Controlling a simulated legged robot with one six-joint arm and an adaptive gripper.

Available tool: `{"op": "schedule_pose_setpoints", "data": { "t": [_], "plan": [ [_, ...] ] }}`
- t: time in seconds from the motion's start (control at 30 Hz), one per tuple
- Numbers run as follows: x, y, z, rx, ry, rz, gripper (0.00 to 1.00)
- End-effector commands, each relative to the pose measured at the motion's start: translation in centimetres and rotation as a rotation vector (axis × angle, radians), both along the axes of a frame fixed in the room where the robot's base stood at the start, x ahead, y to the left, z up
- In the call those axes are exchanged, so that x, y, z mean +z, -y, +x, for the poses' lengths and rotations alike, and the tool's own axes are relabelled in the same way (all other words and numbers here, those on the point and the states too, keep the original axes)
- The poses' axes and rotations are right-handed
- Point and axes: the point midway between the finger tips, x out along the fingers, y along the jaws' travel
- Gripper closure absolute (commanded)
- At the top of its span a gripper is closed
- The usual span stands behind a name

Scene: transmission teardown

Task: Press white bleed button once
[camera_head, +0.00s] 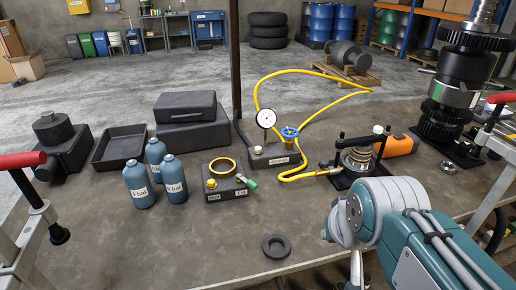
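A grey block (274,160) with a label stands mid-table and carries a round white gauge (266,118), a blue handwheel valve (290,132) and a small pale round cap (259,149). A white knob (378,129) shows at the top of a black fixture (352,182) that holds a ringed metal part (358,160). Which of these two pale parts is the bleed button I cannot tell. My teal and grey arm (425,245) reaches in from the lower right, in front of the fixture. My gripper's fingers do not show.
A yellow hose (305,72) loops behind the gauge. Blue bottles (172,180), a block with a brass ring (223,180), a black tray (120,146) and black cases (186,120) stand left. A black ring (276,246) lies in front. A tall gear stack (455,85) stands right.

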Motion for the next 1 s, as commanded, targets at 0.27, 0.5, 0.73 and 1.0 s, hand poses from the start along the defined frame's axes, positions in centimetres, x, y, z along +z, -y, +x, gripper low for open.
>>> {"op": "schedule_pose_setpoints", "data": {
  "t": [0.27, 0.5, 0.73, 1.0],
  "plan": [
    [3.2, -1.1, 7.1, -0.048, 0.034, 0.066, 1.00],
    [5.1, -2.2, 13.2, -0.090, 0.064, 0.125, 1.00],
    [6.0, -3.4, 19.3, -0.131, 0.091, 0.184, 1.00],
    [6.1, -5.0, 26.3, -0.177, 0.120, 0.254, 1.00]
  ]
}}
